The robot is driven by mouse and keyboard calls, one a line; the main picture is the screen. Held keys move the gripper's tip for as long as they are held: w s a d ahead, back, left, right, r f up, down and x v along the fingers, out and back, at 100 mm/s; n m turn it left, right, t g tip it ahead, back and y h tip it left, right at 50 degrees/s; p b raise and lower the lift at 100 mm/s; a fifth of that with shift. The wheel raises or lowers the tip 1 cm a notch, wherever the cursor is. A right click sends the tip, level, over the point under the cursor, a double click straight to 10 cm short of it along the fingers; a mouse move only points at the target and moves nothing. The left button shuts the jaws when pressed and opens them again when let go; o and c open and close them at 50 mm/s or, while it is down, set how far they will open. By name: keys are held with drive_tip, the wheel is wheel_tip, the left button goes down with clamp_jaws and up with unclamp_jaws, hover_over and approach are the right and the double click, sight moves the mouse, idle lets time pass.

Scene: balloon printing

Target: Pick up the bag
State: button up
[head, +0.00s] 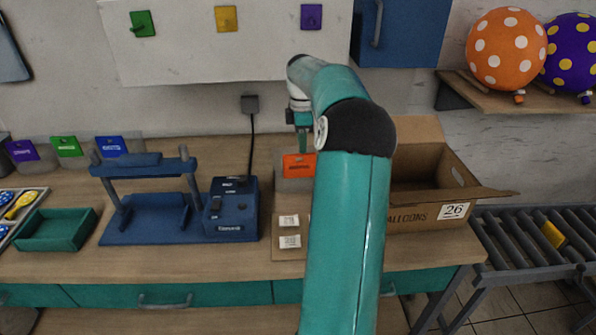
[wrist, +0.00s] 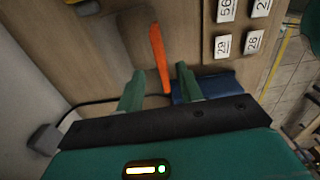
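A clear bag with an orange header (head: 297,166) stands on the table behind my arm. My gripper (head: 303,142) is right above it, pointing down, partly hidden by my own arm. In the wrist view the orange header (wrist: 160,58) is seen edge-on, with its near end between the two green fingers. My gripper (wrist: 159,84) is open, with a gap on either side of the header. I cannot tell whether either finger touches it. Other bags with purple (head: 21,151), green (head: 67,147) and blue (head: 111,147) headers stand at the back left.
A blue sealer-like device (head: 231,210) and a blue frame (head: 150,215) stand left of my arm. An open cardboard box (head: 425,215) is on the right, beside a roller conveyor (head: 535,245). Number labels (head: 289,242) lie in front. A green tray (head: 58,230) is at the left.

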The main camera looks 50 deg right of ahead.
sight(299, 157)
drive_tip(key=f, duration=0.9)
drive_tip(key=shift+w+a, duration=0.25)
drive_tip(key=shift+r, duration=0.1)
clamp_jaws()
